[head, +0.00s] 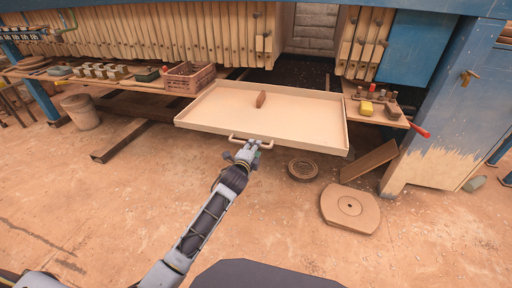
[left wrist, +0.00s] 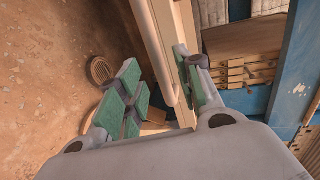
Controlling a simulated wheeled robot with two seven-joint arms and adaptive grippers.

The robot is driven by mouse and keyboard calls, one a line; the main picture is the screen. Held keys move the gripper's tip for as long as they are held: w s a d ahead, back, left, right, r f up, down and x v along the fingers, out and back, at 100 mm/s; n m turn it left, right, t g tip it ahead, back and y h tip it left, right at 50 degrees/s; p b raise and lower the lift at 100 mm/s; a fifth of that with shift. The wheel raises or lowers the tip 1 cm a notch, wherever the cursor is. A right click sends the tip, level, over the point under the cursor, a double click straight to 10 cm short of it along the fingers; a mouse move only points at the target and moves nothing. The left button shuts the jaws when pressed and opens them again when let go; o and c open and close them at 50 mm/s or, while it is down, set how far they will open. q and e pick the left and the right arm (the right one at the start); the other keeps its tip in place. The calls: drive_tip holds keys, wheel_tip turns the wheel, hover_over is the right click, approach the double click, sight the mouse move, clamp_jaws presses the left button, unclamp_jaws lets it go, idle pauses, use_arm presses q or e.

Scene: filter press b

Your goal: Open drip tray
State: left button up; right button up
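The drip tray (head: 235,120) is a shallow, cream, rectangular pan that juts out from under the filter press. A pale bar handle (head: 251,141) sits at its front edge. My left gripper (head: 248,152) is at this handle. In the left wrist view its green-padded fingers (left wrist: 160,90) are spread apart. The handle bar (left wrist: 160,50) runs between them, close to the right-hand pad; I cannot tell whether it touches. A small brown piece (head: 261,100) lies in the tray. My right gripper is not in view.
A brown crate (head: 189,78) stands on the bench left of the tray. Tools and a yellow block (head: 366,108) lie on the right shelf. A round plate (head: 350,207), a small disc (head: 303,169) and a board (head: 368,160) occupy the floor at right. Floor in front is mostly clear.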

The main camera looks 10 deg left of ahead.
use_arm(q)
drive_tip(key=shift+b+x, duration=0.4)
drive_tip(key=shift+x, duration=1.4)
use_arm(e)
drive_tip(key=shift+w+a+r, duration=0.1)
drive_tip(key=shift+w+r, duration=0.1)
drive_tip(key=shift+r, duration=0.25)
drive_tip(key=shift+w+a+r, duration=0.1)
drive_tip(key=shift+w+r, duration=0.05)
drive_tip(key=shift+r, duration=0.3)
use_arm(q)
clamp_jaws()
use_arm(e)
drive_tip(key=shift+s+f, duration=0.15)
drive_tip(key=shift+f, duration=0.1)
